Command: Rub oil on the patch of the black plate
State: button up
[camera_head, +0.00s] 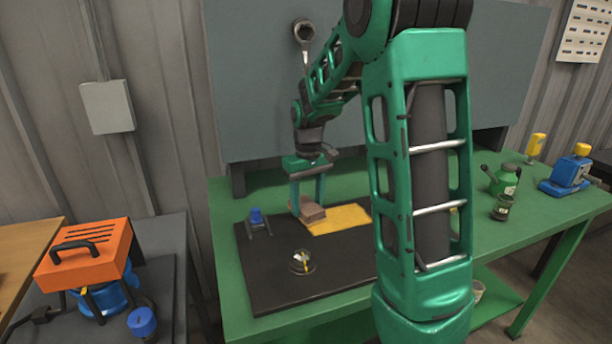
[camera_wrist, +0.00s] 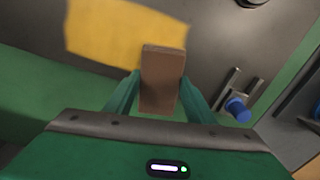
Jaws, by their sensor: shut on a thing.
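The black plate (camera_head: 275,290) lies on the green bench, with a yellow patch (camera_head: 345,219) near its back edge. The patch also shows at the top left of the wrist view (camera_wrist: 115,35). My gripper (camera_head: 308,200) is shut on a brown block (camera_head: 313,213), which shows between the two green fingers in the wrist view (camera_wrist: 162,80). The block is at the left end of the patch in the head view. I cannot tell whether its underside touches the plate. My arm hides the plate's right side.
A blue-capped fixture (camera_head: 256,217) stands at the plate's back left, and a round part (camera_head: 301,262) sits mid-plate. A green can (camera_head: 504,179), a jar (camera_head: 503,207) and a blue device (camera_head: 568,176) stand on the bench's right. An orange-topped machine (camera_head: 88,255) stands left.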

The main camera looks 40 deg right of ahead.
jog(key=shift+w+f, duration=0.1)
jog(key=shift+w, duration=0.35)
jog(key=shift+w+d, duration=0.15)
jog(key=shift+w, duration=0.1)
notch_tip(320, 180, up, 2)
jog(key=shift+s+r, duration=0.15)
jog(key=shift+r, duration=0.35)
notch_tip(320, 180, up, 2)
jog(key=shift+r, duration=0.15)
jog(key=shift+d+r, duration=0.1)
jog(key=shift+r, duration=1.15)
